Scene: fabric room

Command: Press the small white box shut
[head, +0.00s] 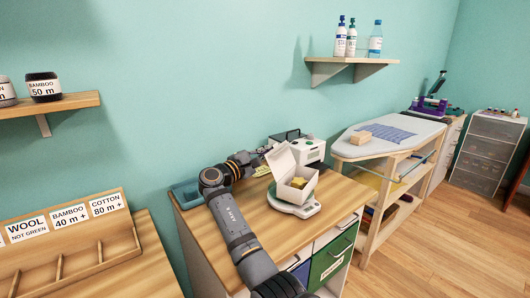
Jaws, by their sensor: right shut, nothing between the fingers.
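The small white box (293,192) sits on a white scale-like device (302,211) on the wooden cabinet top. Its lid (281,161) stands up, open, on the box's left and back side. Something yellow shows inside the box. My right arm reaches up from the bottom edge and bends towards the box. My right gripper (266,151) is shut and empty, just behind and left of the raised lid. It is small in the picture, and I cannot tell whether it touches the lid. My left gripper is not in view.
A white machine (309,149) stands behind the box, near the wall. A teal tray (185,194) lies at the cabinet's back left. An ironing board (386,140) with a wooden block (361,138) stands to the right. The cabinet top (325,193) is clear right of the scale.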

